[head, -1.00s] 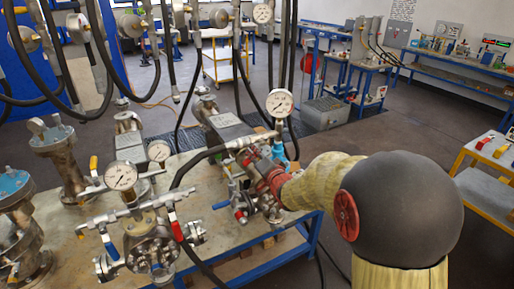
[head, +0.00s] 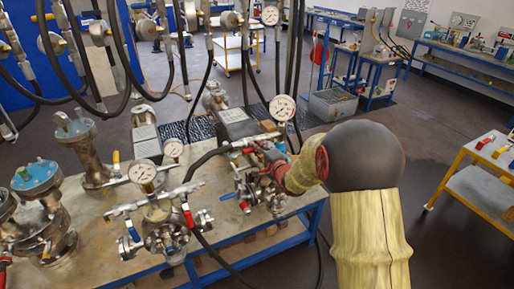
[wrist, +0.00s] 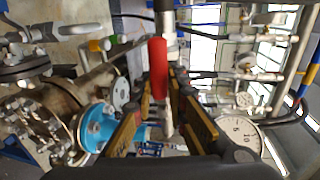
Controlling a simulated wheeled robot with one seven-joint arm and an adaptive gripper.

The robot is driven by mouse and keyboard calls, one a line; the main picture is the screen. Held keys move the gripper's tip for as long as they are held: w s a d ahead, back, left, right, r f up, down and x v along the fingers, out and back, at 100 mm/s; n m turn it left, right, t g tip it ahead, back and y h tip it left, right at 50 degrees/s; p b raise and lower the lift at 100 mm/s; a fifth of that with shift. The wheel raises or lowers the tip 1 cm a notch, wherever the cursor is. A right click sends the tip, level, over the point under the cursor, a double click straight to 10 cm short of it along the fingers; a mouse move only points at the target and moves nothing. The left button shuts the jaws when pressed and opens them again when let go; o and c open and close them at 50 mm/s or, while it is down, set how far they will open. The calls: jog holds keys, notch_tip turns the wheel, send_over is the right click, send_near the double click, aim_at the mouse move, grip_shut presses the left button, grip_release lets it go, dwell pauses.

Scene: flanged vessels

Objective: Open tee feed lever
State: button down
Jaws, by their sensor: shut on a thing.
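My gripper (head: 268,160) is at the right-hand flanged vessel assembly (head: 258,190) on the bench, by its top pipework. In the wrist view my gripper (wrist: 160,88) has its yellow-padded fingers on either side of a red lever handle (wrist: 158,68) and is shut on it. The handle runs upright in that picture, with a metal stem above it. I take it for the tee feed lever, but no label shows. In the head view my gripper and arm hide most of that lever. A pressure gauge (head: 282,107) stands just above my gripper; a gauge also shows in the wrist view (wrist: 238,136).
A second vessel (head: 165,235) with a gauge and a red lever (head: 188,216) stands left on the bench (head: 110,255). Black hoses (head: 205,160) hang and run close to my gripper. A yellow cart (head: 475,190) stands at the right, with open floor before it.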

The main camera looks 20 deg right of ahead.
jog(key=shift+s+f, duration=0.1)
jog(key=shift+f, duration=0.2)
jog(key=c, duration=2.1)
grip_release()
jog(key=shift+c, duration=0.2)
jog(key=o, duration=0.3)
jog(key=shift+r, duration=0.2)
jog(key=shift+o, duration=0.2)
jog(key=s+r, duration=0.2)
jog(key=s, duration=0.9)
jog(key=shift+s+d+r, duration=0.15)
jog(key=shift+s+d, duration=0.1)
jog(key=shift+s, duration=0.05)
